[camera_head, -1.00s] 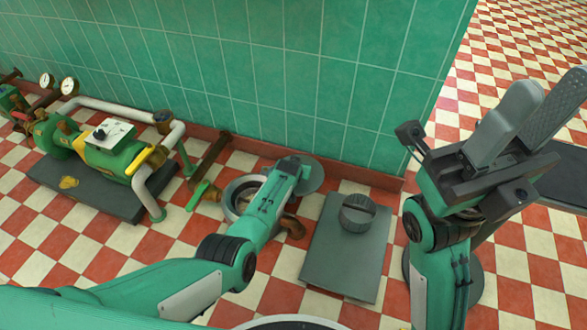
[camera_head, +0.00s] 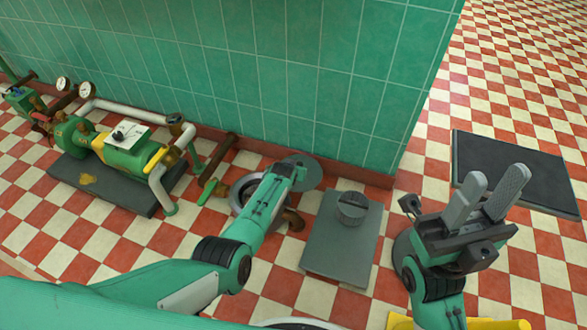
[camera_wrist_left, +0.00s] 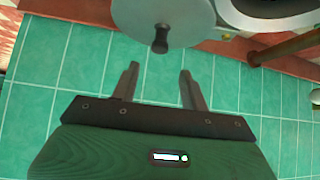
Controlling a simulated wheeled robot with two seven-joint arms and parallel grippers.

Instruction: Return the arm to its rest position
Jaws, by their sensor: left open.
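My left arm (camera_head: 235,245) reaches in from the left, and its end is over a grey round lid (camera_head: 306,172) by the wall. In the left wrist view my left gripper (camera_wrist_left: 158,78) is open with nothing between its fingers. The lid (camera_wrist_left: 165,12) shows ahead of it, its dark knob (camera_wrist_left: 160,40) apart from the fingertips. My right gripper (camera_head: 495,177) is raised at the right, its two grey fingers apart and empty.
A green and yellow pump (camera_head: 125,155) with pipes and gauges stands on a dark slab at the left. A grey plate (camera_head: 335,255) with a round knob lies between my arms. A dark mat (camera_head: 515,170) lies at the right. A green tiled wall (camera_head: 290,75) runs behind.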

